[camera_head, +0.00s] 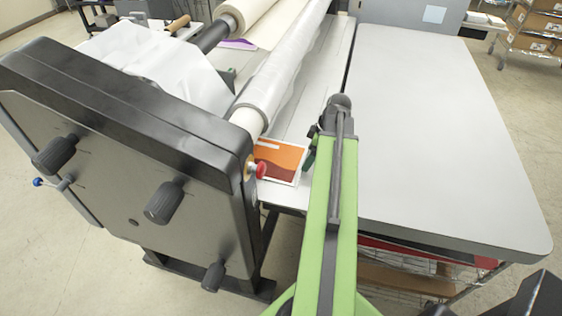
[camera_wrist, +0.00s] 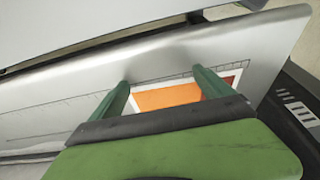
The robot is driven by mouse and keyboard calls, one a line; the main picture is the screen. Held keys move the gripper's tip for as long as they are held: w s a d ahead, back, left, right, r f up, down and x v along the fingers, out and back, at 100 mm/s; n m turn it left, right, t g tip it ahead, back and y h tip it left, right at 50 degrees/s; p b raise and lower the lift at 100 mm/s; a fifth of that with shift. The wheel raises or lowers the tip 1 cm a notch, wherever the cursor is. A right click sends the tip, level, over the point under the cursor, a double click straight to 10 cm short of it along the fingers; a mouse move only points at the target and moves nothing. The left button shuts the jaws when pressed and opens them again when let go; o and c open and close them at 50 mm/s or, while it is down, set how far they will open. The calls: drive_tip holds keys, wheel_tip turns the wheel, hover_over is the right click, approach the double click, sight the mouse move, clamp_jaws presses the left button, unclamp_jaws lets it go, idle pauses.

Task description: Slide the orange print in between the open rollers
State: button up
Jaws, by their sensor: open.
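The orange print (camera_head: 285,157), white-bordered with a dark red part, lies on the laminator's light bed (camera_head: 318,105), near the black end housing. In the wrist view the orange print (camera_wrist: 168,97) shows between and beyond the two green fingers of my gripper (camera_wrist: 162,80). The fingers are spread apart, with nothing seen clamped between them. In the head view my gripper (camera_head: 311,150) is just right of the print, mostly hidden behind my green arm. A film-wrapped roller (camera_head: 280,75) runs along the bed, left of and beyond the print. The gap beneath the roller is hidden.
The black end housing (camera_head: 150,160) with several knobs stands at left, and a red button (camera_head: 261,170) sits beside the print. A wide grey table (camera_head: 430,130) adjoins on the right, its top clear. Loose white film (camera_head: 150,65) hangs behind the housing.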

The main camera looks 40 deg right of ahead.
idle(0.4)
drive_tip(key=p+v, duration=0.6)
drive_tip(key=shift+s+d+r, duration=0.1)
drive_tip(key=shift+s+r, duration=0.1)
drive_tip(key=shift+r, duration=0.05)
drive_tip(key=shift+f, duration=0.1)
idle(0.3)
